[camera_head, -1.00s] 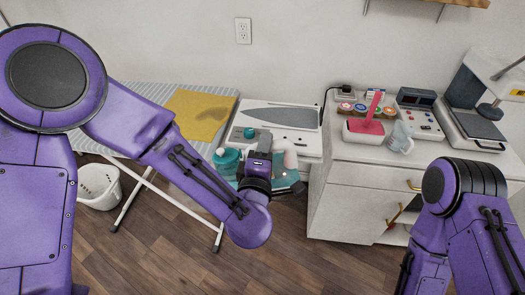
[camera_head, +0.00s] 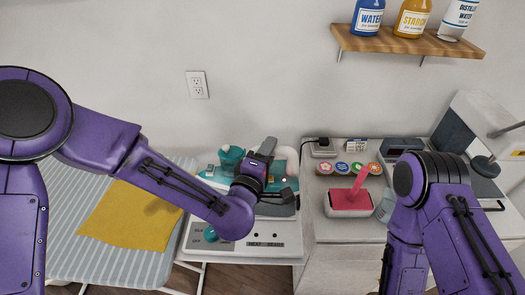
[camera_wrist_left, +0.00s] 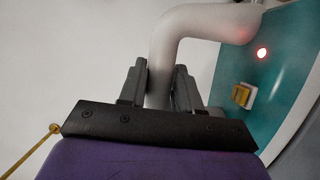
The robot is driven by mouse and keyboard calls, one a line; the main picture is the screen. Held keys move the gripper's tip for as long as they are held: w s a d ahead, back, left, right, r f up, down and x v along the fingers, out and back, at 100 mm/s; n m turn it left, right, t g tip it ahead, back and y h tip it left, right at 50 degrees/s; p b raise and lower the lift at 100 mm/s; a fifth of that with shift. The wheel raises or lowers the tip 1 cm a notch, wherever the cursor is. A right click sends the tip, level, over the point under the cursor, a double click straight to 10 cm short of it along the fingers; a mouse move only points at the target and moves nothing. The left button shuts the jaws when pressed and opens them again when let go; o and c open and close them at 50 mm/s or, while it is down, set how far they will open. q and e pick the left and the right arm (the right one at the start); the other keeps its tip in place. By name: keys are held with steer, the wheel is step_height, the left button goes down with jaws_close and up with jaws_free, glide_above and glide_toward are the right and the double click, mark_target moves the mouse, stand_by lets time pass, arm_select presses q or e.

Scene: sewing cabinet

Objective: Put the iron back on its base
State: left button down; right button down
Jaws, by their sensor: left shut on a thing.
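The iron has a teal body (camera_head: 212,172) and a white curved handle (camera_head: 290,162). My left gripper (camera_head: 266,150) is shut on the handle. In the left wrist view, the handle (camera_wrist_left: 184,45) passes between the two fingers, with the teal body (camera_wrist_left: 272,70) and its lit red lamp to the right. The white iron base (camera_head: 285,240) stands at the right end of the ironing board. In the head view the iron covers its rear part; I cannot tell whether they touch. My right gripper is out of view.
A yellow cloth (camera_head: 130,215) lies on the striped ironing board (camera_head: 65,235). A wooden shelf (camera_head: 405,43) with bottles hangs above.

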arm_select(q)
steer(key=shift+w+r, duration=0.1)
steer(key=shift+w, duration=0.15)
steer(key=shift+s+d+f+b, duration=0.1)
steer(key=shift+s+f+b, duration=0.5)
steer(key=shift+f+b, duration=0.35)
steer(key=f+b, duration=0.2)
steer(key=f, duration=0.1)
steer(key=f+b, duration=0.1)
steer(key=shift+w+f+b, duration=0.25)
steer(key=shift+w+b, duration=0.1)
steer(key=shift+b, duration=0.05)
steer(key=shift+s+r, duration=0.1)
steer(key=shift+s, duration=0.1)
steer(key=shift+f+b, duration=0.55)
steer(key=shift+f, duration=0.1)
